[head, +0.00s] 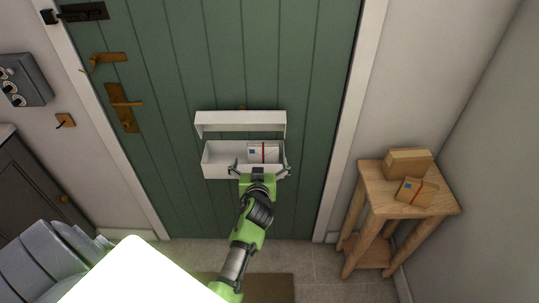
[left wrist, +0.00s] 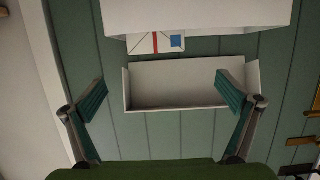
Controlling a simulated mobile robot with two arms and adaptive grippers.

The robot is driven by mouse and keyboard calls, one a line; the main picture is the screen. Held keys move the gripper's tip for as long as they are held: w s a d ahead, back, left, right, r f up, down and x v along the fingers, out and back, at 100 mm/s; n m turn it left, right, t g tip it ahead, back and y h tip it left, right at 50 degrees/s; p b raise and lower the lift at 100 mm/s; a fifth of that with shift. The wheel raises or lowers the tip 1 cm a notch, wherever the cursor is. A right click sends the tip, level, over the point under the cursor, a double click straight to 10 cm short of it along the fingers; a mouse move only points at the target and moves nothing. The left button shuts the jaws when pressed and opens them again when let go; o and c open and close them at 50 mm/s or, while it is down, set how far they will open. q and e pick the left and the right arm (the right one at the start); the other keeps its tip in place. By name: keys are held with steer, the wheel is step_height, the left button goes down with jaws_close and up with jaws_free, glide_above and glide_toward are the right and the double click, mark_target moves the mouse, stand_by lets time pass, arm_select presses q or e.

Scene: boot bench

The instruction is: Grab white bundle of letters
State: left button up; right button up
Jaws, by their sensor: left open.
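The white bundle of letters (head: 258,156), with a red band and a blue stamp, stands in the open white letter box (head: 216,171) on the green door. It also shows in the left wrist view (left wrist: 146,44), upside down and partly hidden by the box's front wall (left wrist: 200,16). The raised white lid (head: 240,119) is above the box. My left gripper (head: 260,169) is open and empty, right in front of the box, with its fingers spread to either side of the bundle. The fingers (left wrist: 162,95) look wider apart than the bundle. My right gripper is not in view.
A wooden stand (head: 380,202) at the right holds a cardboard box (head: 408,161) and a strapped parcel (head: 408,192). Brass door handles (head: 124,103) are on the door's left side. A dark cabinet (head: 38,196) stands at the left. A mat (head: 272,288) lies on the floor.

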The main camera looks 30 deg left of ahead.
mark_target(263, 147)
arm_select(q)
steer(key=x, duration=0.6)
steer(key=shift+f, duration=0.1)
steer(key=shift+w+d+x, duration=0.1)
steer(key=shift+d+x, duration=0.1)
steer(key=shift+x, duration=1.15)
steer(key=shift+w+d+x, duration=0.1)
steer(key=shift+d+x, duration=0.05)
steer(key=shift+x, duration=1.25)
steer(key=shift+f, duration=0.1)
steer(key=shift+d, duration=0.1)
steer(key=c, duration=1.6)
